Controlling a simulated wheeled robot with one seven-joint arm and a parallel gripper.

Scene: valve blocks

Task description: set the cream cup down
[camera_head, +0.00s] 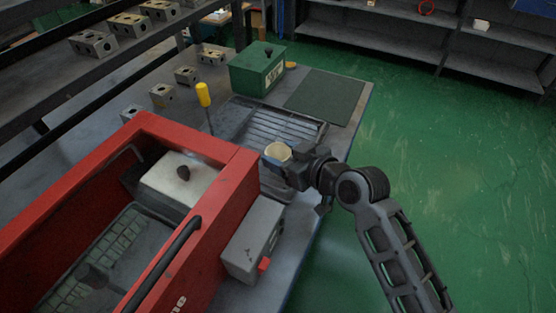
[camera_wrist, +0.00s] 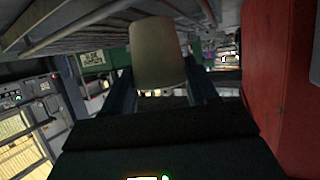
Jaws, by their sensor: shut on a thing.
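The cream cup (camera_head: 278,153) is held in my gripper (camera_head: 284,160), just right of the red machine's corner in the head view. In the wrist view the cup (camera_wrist: 157,52) sits between the two fingers of my gripper (camera_wrist: 160,85), which are shut on it. In the head view the cup is at the near end of a ribbed grey tray (camera_head: 285,127) on the table. I cannot tell whether the cup's base touches anything.
A red machine housing (camera_head: 240,175) stands close on the left, with a grey box (camera_head: 252,238) beside it. A dark green mat (camera_head: 325,97) lies bare.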

